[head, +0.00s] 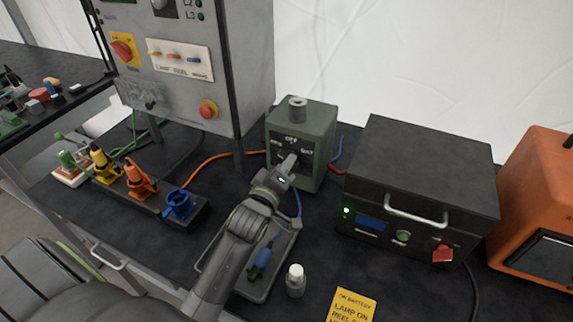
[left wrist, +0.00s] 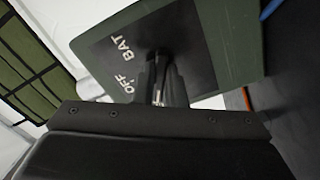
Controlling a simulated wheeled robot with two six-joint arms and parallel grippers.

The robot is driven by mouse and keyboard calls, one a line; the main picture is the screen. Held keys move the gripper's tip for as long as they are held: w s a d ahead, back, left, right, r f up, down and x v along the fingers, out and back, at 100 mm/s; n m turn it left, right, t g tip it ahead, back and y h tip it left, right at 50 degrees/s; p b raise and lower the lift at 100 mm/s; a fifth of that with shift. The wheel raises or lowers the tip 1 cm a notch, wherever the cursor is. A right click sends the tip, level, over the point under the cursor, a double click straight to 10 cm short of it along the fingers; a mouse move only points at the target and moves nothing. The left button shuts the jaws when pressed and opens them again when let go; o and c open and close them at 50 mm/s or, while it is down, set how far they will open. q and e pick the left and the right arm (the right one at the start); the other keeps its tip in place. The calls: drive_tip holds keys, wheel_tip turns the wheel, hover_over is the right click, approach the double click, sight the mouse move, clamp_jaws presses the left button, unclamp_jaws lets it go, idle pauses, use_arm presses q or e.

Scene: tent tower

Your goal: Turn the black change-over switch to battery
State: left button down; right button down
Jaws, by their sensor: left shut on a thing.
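The green switch box (head: 318,120) stands on the dark bench, with a metal fitting on top. It also shows in the left wrist view (left wrist: 226,40). Its black front plate (left wrist: 106,58) carries OFF and BAT labels, BAT at the right in the head view, and another label at the left that I cannot read surely. My left gripper (head: 289,162) is at the plate, below OFF. Its fingers (left wrist: 160,78) are shut on the black change-over switch, which they mostly hide. I cannot tell which label the switch points to. My right gripper is not in view.
A black power unit (head: 420,165) with a lit green lamp stands close right of the box. A grey control cabinet (head: 185,85) is behind left. Coloured plugs (head: 138,182), a tray (head: 268,285), a small bottle (head: 295,280) and a yellow card (head: 352,305) lie nearer.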

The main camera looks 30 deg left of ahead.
use_arm(q)
drive_tip(key=m+p, duration=0.3)
drive_tip(key=m, duration=0.5)
drive_tip(key=m+p, duration=0.2)
drive_tip(key=m, duration=0.6)
drive_tip(key=a+m+p, duration=0.1)
drive_tip(key=m+p, duration=0.2)
drive_tip(key=m, duration=0.4)
drive_tip(key=shift+m+p, duration=0.35)
drive_tip(key=shift+m, duration=0.05)
idle(0.4)
drive_tip(key=c, duration=1.5)
unclamp_jaws()
drive_tip(key=shift+d, duration=0.1)
